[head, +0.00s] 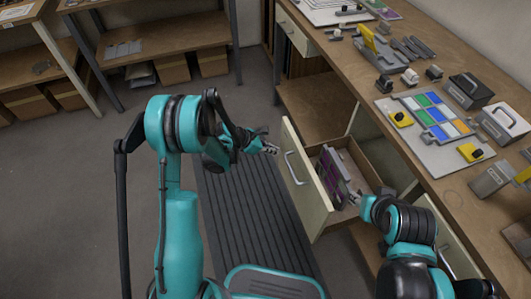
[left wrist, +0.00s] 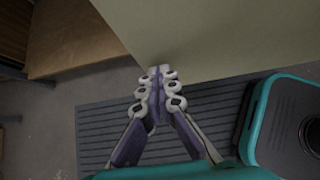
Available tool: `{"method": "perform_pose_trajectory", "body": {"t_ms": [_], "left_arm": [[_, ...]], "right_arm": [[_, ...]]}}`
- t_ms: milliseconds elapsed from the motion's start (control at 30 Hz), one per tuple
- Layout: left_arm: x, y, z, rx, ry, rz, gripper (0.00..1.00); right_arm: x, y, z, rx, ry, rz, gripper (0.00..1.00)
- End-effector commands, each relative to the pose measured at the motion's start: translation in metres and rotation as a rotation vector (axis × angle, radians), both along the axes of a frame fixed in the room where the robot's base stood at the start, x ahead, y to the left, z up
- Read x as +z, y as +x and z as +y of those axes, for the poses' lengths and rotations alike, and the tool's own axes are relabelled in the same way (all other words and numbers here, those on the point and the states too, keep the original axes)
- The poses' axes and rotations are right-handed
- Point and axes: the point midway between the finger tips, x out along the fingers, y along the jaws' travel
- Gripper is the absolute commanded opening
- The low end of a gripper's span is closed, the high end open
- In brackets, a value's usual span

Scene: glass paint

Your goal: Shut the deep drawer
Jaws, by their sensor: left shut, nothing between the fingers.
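The deep drawer (head: 293,170) stands pulled out from under the workbench. Its cream front has a metal handle (head: 290,167). A purple and grey panel (head: 330,180) is inside the drawer. My left gripper (head: 272,148) is shut and empty at the outer face of the drawer front, near its upper far end. In the left wrist view the closed fingertips (left wrist: 162,72) are at the edge of the cream front (left wrist: 210,35); I cannot tell whether they touch it. My right gripper (head: 357,198) is over the near side of the drawer, its fingers too small to read.
The workbench top (head: 380,90) holds a tray (head: 432,150) with coloured glass tiles, dark blocks and tools. A smaller drawer (head: 293,31) is further along the bench. A ribbed dark mat (head: 240,215) covers the floor before the drawer. Shelves with boxes stand at the back left.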

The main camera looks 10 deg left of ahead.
Motion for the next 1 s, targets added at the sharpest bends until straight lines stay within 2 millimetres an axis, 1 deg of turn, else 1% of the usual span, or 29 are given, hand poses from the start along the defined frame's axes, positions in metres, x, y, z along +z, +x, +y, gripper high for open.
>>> {"method": "perform_pose_trajectory", "body": {"t_ms": [567, 767, 1000], "left_arm": [[0.001, 0.004, -0.006, 0.0, 0.0, 0.0, 0.0], [0.001, 0.012, -0.023, -0.002, -0.001, -0.001, 0.0], [0.0, 0.033, -0.058, -0.003, 0.0, 0.0, 0.0]], "right_arm": [[-0.001, 0.0, 0.0, 0.0, 0.0, 0.0, 0.4], [-0.001, 0.0, 0.0, 0.0, 0.0, 0.0, 0.4], [-0.001, 0.0, 0.0, 0.0, 0.0, 0.0, 0.4]]}}
